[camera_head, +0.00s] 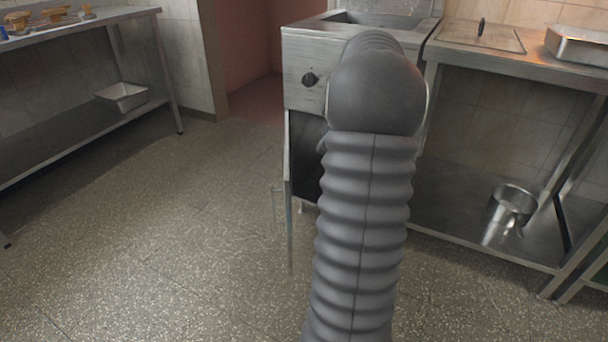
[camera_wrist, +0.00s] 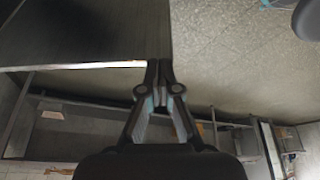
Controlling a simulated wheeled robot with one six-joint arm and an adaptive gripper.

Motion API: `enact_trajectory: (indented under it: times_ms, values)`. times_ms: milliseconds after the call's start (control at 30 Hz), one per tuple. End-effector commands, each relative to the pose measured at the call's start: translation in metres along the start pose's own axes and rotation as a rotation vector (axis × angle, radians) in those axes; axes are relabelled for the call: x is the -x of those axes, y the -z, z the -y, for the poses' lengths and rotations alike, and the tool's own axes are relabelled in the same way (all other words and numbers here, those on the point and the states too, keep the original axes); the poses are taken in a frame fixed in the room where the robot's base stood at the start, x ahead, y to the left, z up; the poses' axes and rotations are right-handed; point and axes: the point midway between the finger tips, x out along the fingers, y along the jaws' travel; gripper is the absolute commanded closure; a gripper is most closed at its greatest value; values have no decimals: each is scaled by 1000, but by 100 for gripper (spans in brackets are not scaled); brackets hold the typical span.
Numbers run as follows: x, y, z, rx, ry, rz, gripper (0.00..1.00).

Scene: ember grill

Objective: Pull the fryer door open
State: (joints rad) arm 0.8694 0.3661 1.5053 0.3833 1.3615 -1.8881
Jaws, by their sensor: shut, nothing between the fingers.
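The fryer (camera_head: 300,45) stands at the back centre in the head view, with a black knob (camera_head: 309,79) on its front. Its door (camera_head: 289,225) is swung out towards me and seen nearly edge-on, with a thin handle (camera_head: 274,210) on its left side. Part of the dark inside of the cabinet (camera_head: 305,155) shows beside the door. My arm covers the rest of the fryer front and hides my gripper in this view. In the wrist view my gripper (camera_wrist: 159,66) is shut and empty. Its tips are at the edge of a dark panel (camera_wrist: 85,30), probably the door; contact is unclear.
A steel table (camera_head: 500,42) with a lower shelf holding a metal pot (camera_head: 515,200) stands right of the fryer. Another steel table (camera_head: 80,20) with a tray (camera_head: 122,96) on its shelf is at left. The speckled floor (camera_head: 170,240) between is clear.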

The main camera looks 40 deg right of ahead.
Motion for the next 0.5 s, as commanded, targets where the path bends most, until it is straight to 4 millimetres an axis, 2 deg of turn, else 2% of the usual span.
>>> enact_trajectory:
  times_ms: [167,500]
  values:
    - [-7,-7,6,-5,15,2,100]
    - [-65,-7,6,-9,13,0,100]
